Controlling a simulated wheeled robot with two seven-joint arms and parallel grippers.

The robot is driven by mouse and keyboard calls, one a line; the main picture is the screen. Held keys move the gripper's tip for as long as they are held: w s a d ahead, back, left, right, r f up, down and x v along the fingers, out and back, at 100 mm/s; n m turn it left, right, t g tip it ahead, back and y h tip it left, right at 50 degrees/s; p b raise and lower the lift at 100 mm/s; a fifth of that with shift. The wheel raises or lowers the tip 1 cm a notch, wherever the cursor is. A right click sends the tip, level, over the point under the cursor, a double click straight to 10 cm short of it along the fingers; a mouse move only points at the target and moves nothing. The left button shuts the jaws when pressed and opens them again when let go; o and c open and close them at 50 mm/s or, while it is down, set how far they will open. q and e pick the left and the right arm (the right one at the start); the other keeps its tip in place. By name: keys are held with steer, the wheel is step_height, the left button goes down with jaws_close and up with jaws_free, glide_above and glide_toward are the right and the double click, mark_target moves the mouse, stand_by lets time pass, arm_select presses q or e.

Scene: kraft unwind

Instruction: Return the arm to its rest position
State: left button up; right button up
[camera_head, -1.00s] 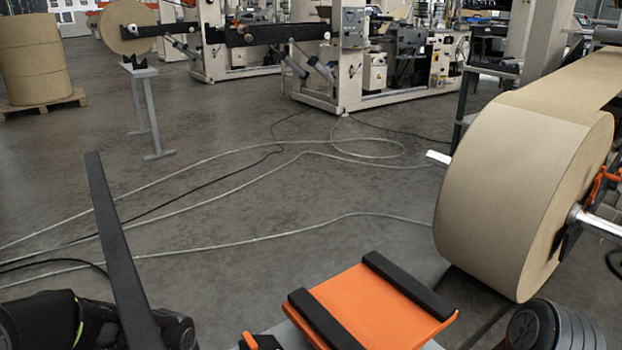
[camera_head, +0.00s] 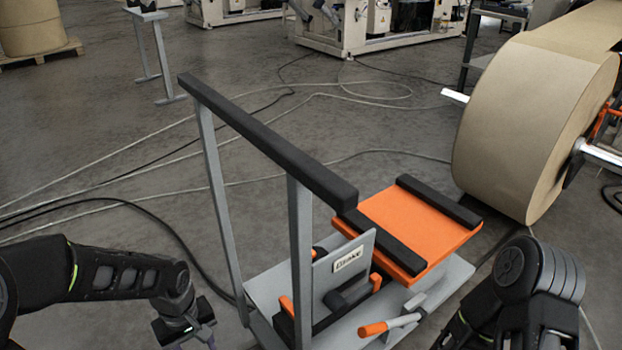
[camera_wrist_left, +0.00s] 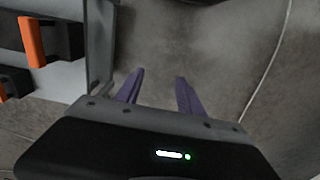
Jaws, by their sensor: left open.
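My left arm (camera_head: 115,274) comes in from the left, and its wrist hangs at the bottom edge beside the cart. My left gripper (camera_wrist_left: 160,78) is open and empty in the left wrist view, its two dark fingers apart over bare floor. In the head view it is mostly cut off by the bottom edge. My right arm (camera_head: 535,290) shows folded at the lower right, and its gripper is out of view.
A grey cart with a black handle bar (camera_head: 265,140) and an orange platform (camera_head: 408,225) stands close to my left gripper. A large kraft roll (camera_head: 525,130) hangs at the right. Cables (camera_head: 120,205) cross the floor.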

arm_select(q)
steer(key=w+d+f+m+t+h, duration=0.3)
steer(key=d+f+m+t, duration=0.15)
steer(key=d+f, duration=0.35)
steer(key=s+d+f+g+p, duration=0.1)
steer(key=s+d+f+g, duration=0.15)
steer(key=s+f, duration=0.4)
steer(key=s+d+f+g, duration=0.1)
steer(key=s+d+f, duration=0.3)
steer(key=s, duration=0.5)
step_height(320, 180, up, 28)
steer(key=s+d+m+h+p, duration=0.1)
steer(key=d+p, duration=0.1)
steer(key=p, duration=2.5)
steer(key=shift+p, duration=0.3)
arm_select(e)
step_height(320, 180, up, 29)
steer(key=s+a, duration=0.2)
steer(key=shift+f, duration=0.2)
arm_select(q)
steer(key=shift+f, duration=0.1)
steer(key=shift+c, duration=0.4)
arm_select(e)
steer(key=shift+c, duration=0.4)
